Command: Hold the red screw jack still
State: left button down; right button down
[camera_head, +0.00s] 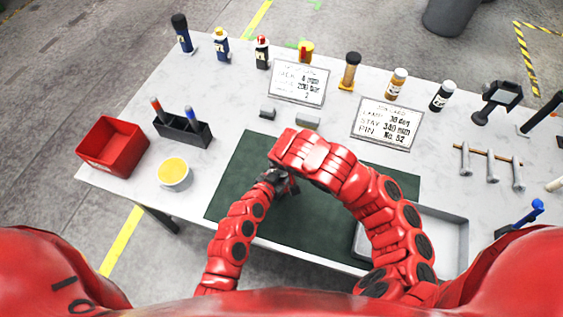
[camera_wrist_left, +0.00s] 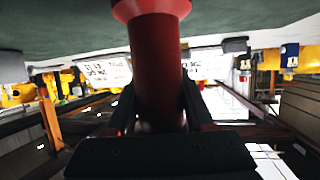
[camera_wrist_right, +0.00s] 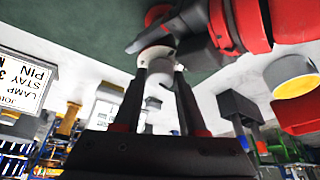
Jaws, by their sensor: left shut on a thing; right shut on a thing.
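The red screw jack stands on the dark green mat (camera_head: 240,185) and is mostly hidden behind my arms in the head view. In the left wrist view its red body (camera_wrist_left: 157,55) runs between the fingers of my left gripper (camera_wrist_left: 158,108), with its flared foot against the mat. My left gripper is shut on this body. In the right wrist view a pale collar and stem (camera_wrist_right: 158,62) rise from the jack's body. My right gripper (camera_wrist_right: 162,88) is shut around that pale upper part, close to my left gripper. Its exact contact is partly hidden.
Two grey blocks (camera_head: 307,122) lie just behind the mat. Two printed cards (camera_head: 388,122) stand beyond them. A red bin (camera_head: 112,145), a pen holder (camera_head: 183,130) and a yellow-filled cup (camera_head: 174,175) are at left. A grey tray (camera_head: 455,240) is at right. Several bottles line the back.

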jog(key=shift+n, duration=0.3)
jog(key=n+y, duration=0.1)
jog(key=n, duration=0.1)
jog(key=n+g+y, duration=0.1)
jog(key=n, duration=0.2)
jog(key=shift+d, duration=0.15)
jog(key=n+g, duration=0.1)
jog(key=n, duration=0.2)
jog(key=n+y, duration=0.1)
jog(key=n, duration=0.1)
jog(key=shift+w+n+g, duration=0.2)
jog(key=shift+n+g, duration=0.2)
jog(key=n+g, duration=0.1)
jog(key=n, duration=0.3)
jog(key=shift+d+f+n+g+y, duration=0.1)
jog(key=shift+n+g+y, duration=0.2)
jog(key=shift+g, duration=0.1)
jog(key=n+g, duration=0.1)
jog(key=n, duration=0.2)
jog(key=n+g, duration=0.1)
jog(key=n, duration=0.1)
jog(key=shift+w+n, duration=0.2)
jog(key=shift+n, duration=0.2)
jog(key=shift+c, duration=2.3)
grip_release()
